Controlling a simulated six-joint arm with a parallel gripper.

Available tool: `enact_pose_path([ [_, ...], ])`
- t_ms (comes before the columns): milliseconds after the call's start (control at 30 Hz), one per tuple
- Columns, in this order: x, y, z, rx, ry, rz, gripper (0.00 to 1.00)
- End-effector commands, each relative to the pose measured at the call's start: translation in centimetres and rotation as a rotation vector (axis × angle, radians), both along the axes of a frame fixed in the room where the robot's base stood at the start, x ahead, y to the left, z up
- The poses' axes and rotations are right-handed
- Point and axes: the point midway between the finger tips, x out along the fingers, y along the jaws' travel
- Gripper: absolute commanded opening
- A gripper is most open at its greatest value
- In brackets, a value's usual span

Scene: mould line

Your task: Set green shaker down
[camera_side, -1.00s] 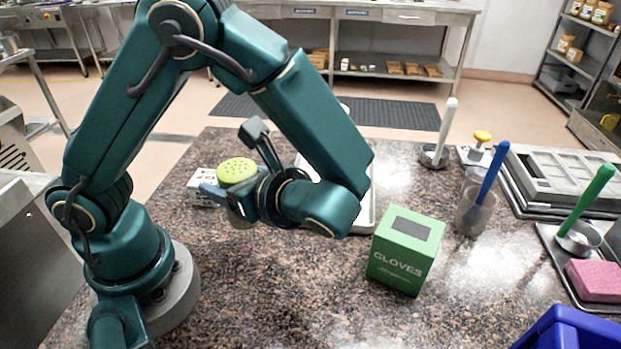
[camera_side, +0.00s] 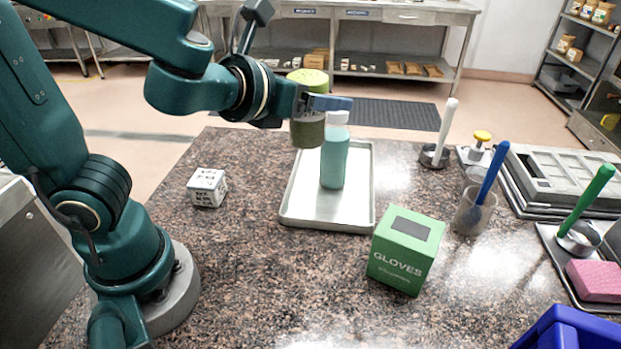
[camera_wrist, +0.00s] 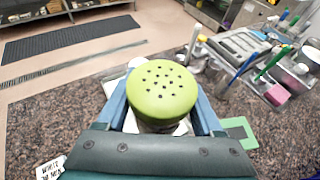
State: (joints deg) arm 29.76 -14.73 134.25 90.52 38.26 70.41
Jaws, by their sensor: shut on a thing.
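The green shaker (camera_side: 308,128) has a lime-green perforated lid and a see-through body with dark green contents. My gripper (camera_side: 322,104) is shut on it and holds it upright, above the far left part of a metal tray (camera_side: 300,212). In the wrist view the shaker's lid (camera_wrist: 162,90) sits between the two blue fingers of my gripper (camera_wrist: 162,105). A teal bottle with a white cap (camera_side: 334,160) stands on the tray, just right of the shaker in the side view. The shaker hides part of the tray in the wrist view.
A white lettered block (camera_side: 207,187) is left of the tray. A green gloves box (camera_side: 405,250) stands in front of it to the right. A clear cup with a blue-handled tool (camera_side: 474,210) and a white-handled tool (camera_side: 444,135) are further right.

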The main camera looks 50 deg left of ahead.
Motion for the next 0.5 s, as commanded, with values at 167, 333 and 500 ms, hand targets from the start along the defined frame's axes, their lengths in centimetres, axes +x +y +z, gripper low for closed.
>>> enact_pose_path([
  [167, 1.2, 5.7, -0.4, 0.000, 0.005, 0.174, 0.05],
  [333, 1.1, 12.3, -1.3, 0.001, 0.007, 0.371, 0.05],
  [500, -0.8, 19.1, -2.6, -0.001, 0.008, 0.573, 0.05],
])
